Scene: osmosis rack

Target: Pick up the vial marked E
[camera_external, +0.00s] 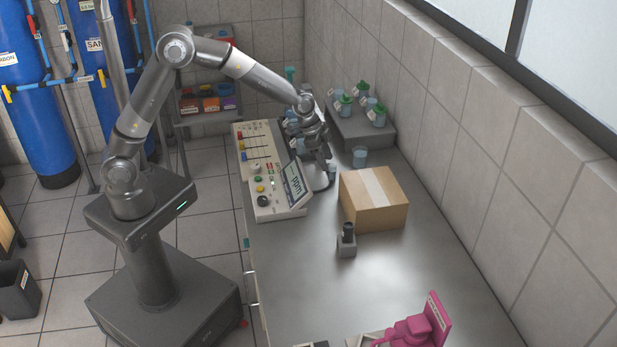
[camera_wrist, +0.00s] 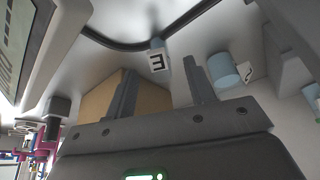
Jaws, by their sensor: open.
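The vial marked E (camera_wrist: 158,61) is small and light blue, with a white label bearing a black E. In the wrist view it shows beyond and between my two fingertips, apart from them. My gripper (camera_wrist: 160,70) is open, with nothing between the fingers. In the external view my gripper (camera_external: 325,156) points down over the bench beside the control panel. A small bluish vial (camera_external: 332,166) shows close to the fingers there; its label cannot be read.
A light blue cup (camera_external: 360,156), also in the wrist view (camera_wrist: 224,71), stands near the vial. A cardboard box (camera_external: 373,203) sits in front. The control panel (camera_external: 268,175) is at left. A grey stand (camera_external: 362,128) holds several green-capped containers behind.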

